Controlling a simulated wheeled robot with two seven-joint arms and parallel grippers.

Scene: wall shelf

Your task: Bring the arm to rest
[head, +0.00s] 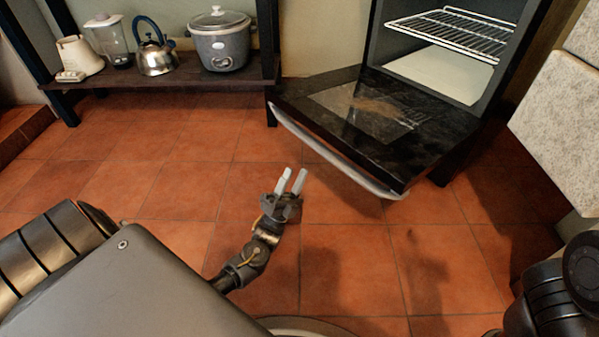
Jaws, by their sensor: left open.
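My left gripper (292,181) is in the middle of the head view, above the tiled floor. Its two pale fingers are apart with nothing between them. It appears just short of the handle of the open oven door, and a gap of floor shows between them. The oven (374,55) stands at the upper right with its dark door (430,150) folded down. My right arm shows only in part at the lower right corner, and its gripper is out of the picture.
A wire rack (450,33) sits inside the oven. A low dark shelf (170,78) at the upper left bears a slow cooker (222,45), a kettle (155,60), a blender (108,40) and a cream appliance (78,57). A pale speckled block (560,125) stands at right. Floor (180,180) at left is clear.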

